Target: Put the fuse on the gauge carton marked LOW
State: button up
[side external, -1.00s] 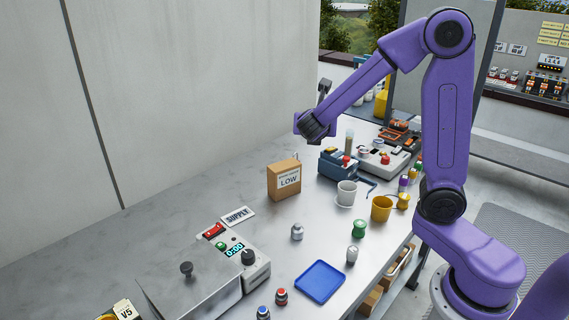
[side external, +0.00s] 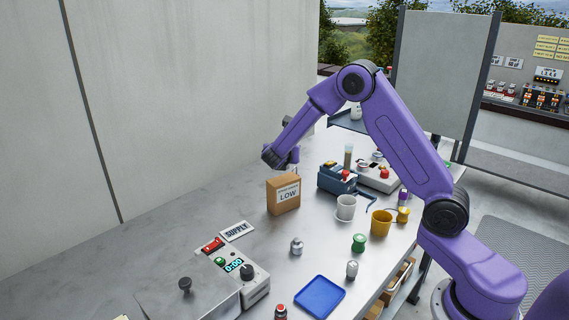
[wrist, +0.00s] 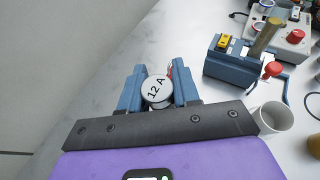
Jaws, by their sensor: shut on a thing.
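The brown gauge carton marked LOW (side external: 283,196) stands upright on the metal bench in the side view. My gripper (wrist: 157,88) is shut on the fuse (wrist: 158,92), whose round silver end reads 12 A in the wrist view. In the side view my gripper (side external: 290,160) is above the carton, near its back edge; its fingers and the fuse are hard to make out there. I cannot tell whether the fuse touches the carton. The carton is not distinguishable in the wrist view.
Right of the carton are a blue clamp device (side external: 338,179), a white cup (side external: 346,207) and a yellow mug (side external: 381,223). A supply box (side external: 240,272) and a blue tray (side external: 319,296) are nearer the front. Small knobbed pieces stand between them. The bench left of the carton is clear.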

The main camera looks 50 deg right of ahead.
jog(key=shift+w+d+f, duration=0.1)
jog(key=shift+w+f, duration=0.2)
jog(key=shift+f, duration=0.15)
jog(key=shift+w+f, duration=0.1)
jog(key=shift+f, duration=1.45)
jog(key=shift+f, duration=0.15)
jog(key=o, duration=1.1)
jog(key=shift+c, duration=0.2)
